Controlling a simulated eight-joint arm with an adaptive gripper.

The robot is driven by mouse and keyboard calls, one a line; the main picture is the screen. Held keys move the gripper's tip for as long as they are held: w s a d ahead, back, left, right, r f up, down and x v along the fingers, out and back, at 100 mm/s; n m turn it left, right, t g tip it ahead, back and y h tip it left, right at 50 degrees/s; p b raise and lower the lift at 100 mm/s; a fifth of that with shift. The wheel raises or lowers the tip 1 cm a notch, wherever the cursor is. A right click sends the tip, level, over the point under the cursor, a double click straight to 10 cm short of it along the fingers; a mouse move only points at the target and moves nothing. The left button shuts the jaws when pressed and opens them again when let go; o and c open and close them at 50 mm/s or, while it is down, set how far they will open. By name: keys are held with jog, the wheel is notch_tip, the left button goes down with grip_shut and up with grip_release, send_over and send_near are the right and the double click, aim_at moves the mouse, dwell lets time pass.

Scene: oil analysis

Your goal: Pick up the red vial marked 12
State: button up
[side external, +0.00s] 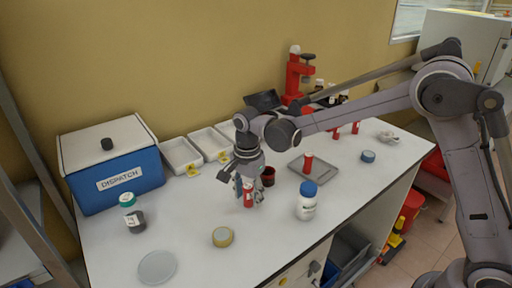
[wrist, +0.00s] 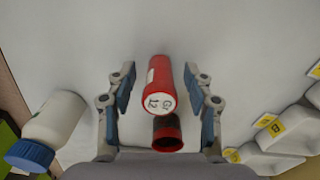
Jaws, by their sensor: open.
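The red vial (wrist: 165,75) has a white top marked 12 and stands between the fingers of my gripper (wrist: 161,90) in the wrist view. Gaps show on both sides of it, so neither finger appears to touch it. In the side view the vial (side external: 248,197) looks upright, down at the tabletop, with my open gripper (side external: 248,188) around it and partly covering it. A dark red cup (wrist: 167,133) is close beside the vial in the wrist view; it also shows just right of my gripper in the side view (side external: 268,177).
A blue-capped white bottle (side external: 307,203) stands to the right. Another red vial (side external: 308,161) stands on a grey plate (side external: 323,172). White trays (side external: 181,154) with yellow labels and the blue DISPATCH box (side external: 115,173) are at left.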

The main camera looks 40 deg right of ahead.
jog(key=shift+f, duration=0.3)
jog(key=c, duration=1)
jog(key=shift+c, duration=0.2)
jog(key=shift+r, duration=0.15)
